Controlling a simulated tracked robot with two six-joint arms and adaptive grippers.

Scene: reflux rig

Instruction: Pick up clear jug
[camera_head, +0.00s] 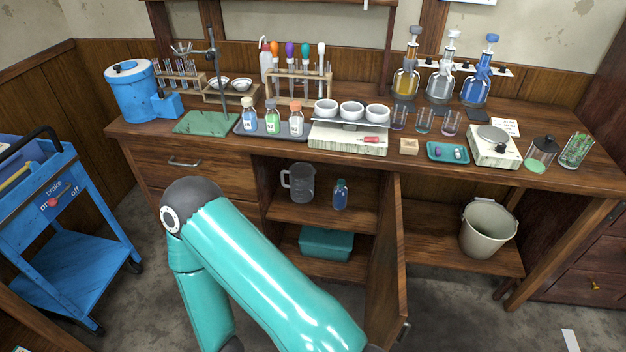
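The clear jug (301,183) is a grey, see-through jug with its handle on the left. It stands upright on the upper shelf inside the open cabinet under the bench. A small blue bottle (340,194) stands to its right on the same shelf. A teal arm of mine fills the lower middle of the view, in front of and below the jug. Neither gripper shows in the view, so I cannot see whether either is open or shut.
The open cabinet door (386,262) juts forward right of the shelf. A teal box (326,243) sits on the lower shelf. A bucket (487,229) stands at the right, and a blue cart (62,230) at the left. Glassware crowds the bench top (215,150).

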